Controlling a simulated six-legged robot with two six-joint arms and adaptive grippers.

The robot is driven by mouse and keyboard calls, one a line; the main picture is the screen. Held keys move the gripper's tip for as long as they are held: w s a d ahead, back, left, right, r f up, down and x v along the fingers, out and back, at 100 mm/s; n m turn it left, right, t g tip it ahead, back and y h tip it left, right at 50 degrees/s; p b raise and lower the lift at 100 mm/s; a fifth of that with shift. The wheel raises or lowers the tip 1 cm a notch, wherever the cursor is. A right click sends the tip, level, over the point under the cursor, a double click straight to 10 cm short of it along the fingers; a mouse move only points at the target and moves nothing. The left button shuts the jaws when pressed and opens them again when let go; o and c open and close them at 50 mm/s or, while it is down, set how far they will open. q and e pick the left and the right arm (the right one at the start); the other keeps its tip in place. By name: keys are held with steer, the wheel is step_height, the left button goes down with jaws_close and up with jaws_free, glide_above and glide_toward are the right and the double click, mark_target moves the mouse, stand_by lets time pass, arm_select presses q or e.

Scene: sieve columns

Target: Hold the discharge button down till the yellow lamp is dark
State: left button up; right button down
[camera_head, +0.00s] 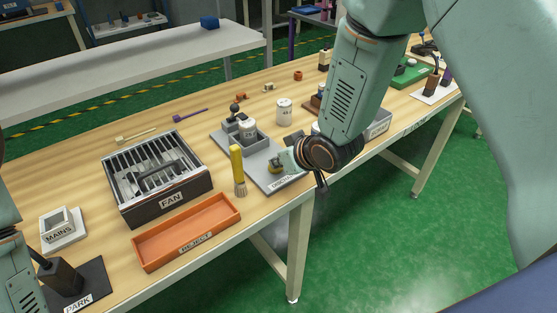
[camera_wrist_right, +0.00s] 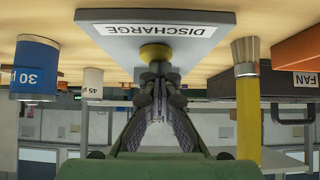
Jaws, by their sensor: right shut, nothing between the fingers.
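The discharge plate (camera_head: 262,172) is a grey panel with a white DISCHARGE label, in the middle of the bench. It shows upside down in the right wrist view (camera_wrist_right: 120,35). A round yellow button (camera_wrist_right: 155,52) sits on it, partly hidden by my fingers. It also shows small in the head view (camera_head: 274,168). My right gripper (camera_wrist_right: 157,72) is shut and empty, its fingertips at the button's face and seemingly touching it. I cannot tell whether the button is pressed in. I cannot make out a separate yellow lamp. My left arm shows at the left edge, its gripper out of view.
A yellow-handled brush (camera_head: 238,168) stands beside the plate. The FAN box (camera_head: 163,207) and orange REJECT tray (camera_head: 225,212) lie left of it. A white 45 µ pot (camera_wrist_right: 92,83) and blue 30 µ pot (camera_wrist_right: 36,68) are on the plate's other side.

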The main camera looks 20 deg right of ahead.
steer(key=shift+s+f, duration=0.5)
steer(key=shift+f, duration=0.05)
steer(key=shift+w+r+p, duration=0.15)
steer(key=shift+r+p, duration=0.3)
steer(key=shift+p, duration=0.05)
steer(key=r+p, duration=0.3)
steer(key=r, duration=0.1)
steer(key=shift+w, duration=0.25)
steer(key=p+v, duration=0.1)
steer(key=v, duration=0.9)
steer(key=shift+r+p, duration=0.2)
steer(key=shift+p, duration=0.2)
steer(key=shift+w+f, duration=0.1)
steer(key=shift+w, duration=0.1)
steer(key=shift+s, duration=0.15)
